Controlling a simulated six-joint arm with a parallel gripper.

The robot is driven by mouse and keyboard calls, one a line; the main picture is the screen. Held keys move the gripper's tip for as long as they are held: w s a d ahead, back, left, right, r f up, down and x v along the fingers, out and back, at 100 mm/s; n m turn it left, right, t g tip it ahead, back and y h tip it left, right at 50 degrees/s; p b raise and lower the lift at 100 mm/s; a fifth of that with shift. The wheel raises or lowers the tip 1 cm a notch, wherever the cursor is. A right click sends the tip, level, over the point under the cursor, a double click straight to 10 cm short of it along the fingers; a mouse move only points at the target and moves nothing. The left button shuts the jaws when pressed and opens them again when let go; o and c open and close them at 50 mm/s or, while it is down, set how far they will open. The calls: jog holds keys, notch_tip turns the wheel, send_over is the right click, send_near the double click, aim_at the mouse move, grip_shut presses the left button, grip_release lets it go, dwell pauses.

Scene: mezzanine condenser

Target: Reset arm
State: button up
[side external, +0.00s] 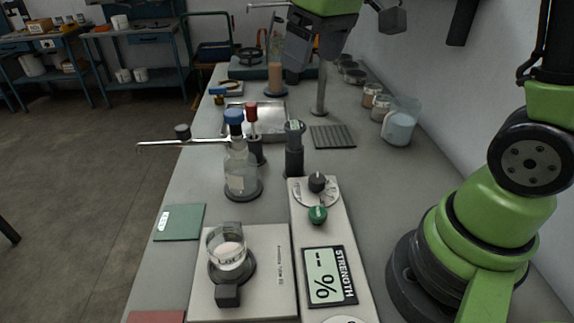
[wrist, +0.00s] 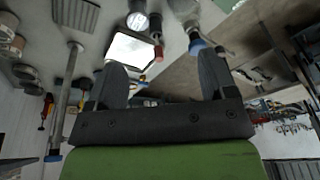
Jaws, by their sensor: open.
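My gripper (side external: 300,66) hangs in the air over the far part of the grey bench, at the top of the side external view. In the wrist view, my gripper (wrist: 162,72) has its two dark fingers wide apart. I see nothing held between them. A clear flask (side external: 241,172) with a blue cap stands upright on a dark round base mid-bench, nearer the camera than my gripper. A beaker (side external: 227,246) with pale contents sits on a dark holder on a white plate. The bench objects look apart from my gripper.
A metal stand rod (side external: 321,88) rises close beside my gripper. A metal tray (side external: 262,115) lies on the bench, with a red-topped tool (side external: 252,118) near it. A control panel (side external: 330,285) is at the front. Jars and a jug (side external: 399,124) line the wall side.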

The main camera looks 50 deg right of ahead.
jog(key=s+a+r+m+t, duration=0.1)
jog(key=s+a+m+t, duration=0.1)
jog(key=s, duration=0.5)
jog(key=s+a+r+m+t+y, duration=0.1)
jog(key=s+a+r+t, duration=0.1)
jog(key=s, duration=0.5)
jog(key=shift+s+a+m, duration=0.35)
jog(key=shift+m, duration=0.05)
